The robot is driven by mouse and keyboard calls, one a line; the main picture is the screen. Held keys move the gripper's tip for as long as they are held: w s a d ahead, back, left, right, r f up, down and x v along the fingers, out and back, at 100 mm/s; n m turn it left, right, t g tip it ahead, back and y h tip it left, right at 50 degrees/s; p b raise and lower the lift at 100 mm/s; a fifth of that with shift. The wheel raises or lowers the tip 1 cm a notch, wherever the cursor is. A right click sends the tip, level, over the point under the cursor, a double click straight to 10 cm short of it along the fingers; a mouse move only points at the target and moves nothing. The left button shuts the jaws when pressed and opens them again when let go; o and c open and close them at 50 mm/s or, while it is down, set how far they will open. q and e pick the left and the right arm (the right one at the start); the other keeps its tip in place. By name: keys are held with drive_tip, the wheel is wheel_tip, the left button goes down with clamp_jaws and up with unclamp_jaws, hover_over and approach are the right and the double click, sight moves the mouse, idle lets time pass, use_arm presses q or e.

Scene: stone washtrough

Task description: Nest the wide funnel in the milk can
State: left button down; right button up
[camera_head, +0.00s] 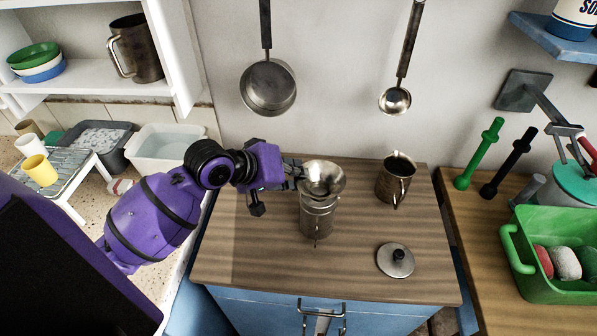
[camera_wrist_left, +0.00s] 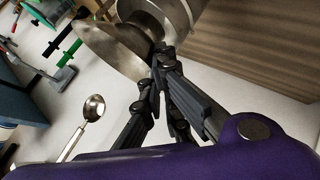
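The wide funnel (camera_head: 324,178), a shiny metal bowl shape, sits mouth up over the top of the milk can (camera_head: 317,218), which stands upright on the wooden counter. The funnel's lower end is hidden, so I cannot tell how deep it sits. My left gripper (camera_head: 296,170) reaches in from the left at the funnel's rim. In the left wrist view its fingertips (camera_wrist_left: 160,56) come together on the edge of the funnel (camera_wrist_left: 108,48), with the milk can (camera_wrist_left: 183,14) just beyond. My right gripper is not in view.
A metal jug (camera_head: 394,184) stands right of the can, and a round lid (camera_head: 394,262) with a black knob lies in front of it. A pan (camera_head: 268,88) and a ladle (camera_head: 396,100) hang on the wall. The counter's front left is clear.

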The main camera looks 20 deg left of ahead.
use_arm(q)
drive_tip(key=shift+f, duration=0.15)
drive_tip(key=shift+f, duration=0.7)
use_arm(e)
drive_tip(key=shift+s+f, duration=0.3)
use_arm(q)
drive_tip(key=c, duration=1.9)
unclamp_jaws()
drive_tip(key=shift+f, duration=0.1)
drive_tip(key=shift+o, duration=0.2)
drive_tip(key=o, duration=0.5)
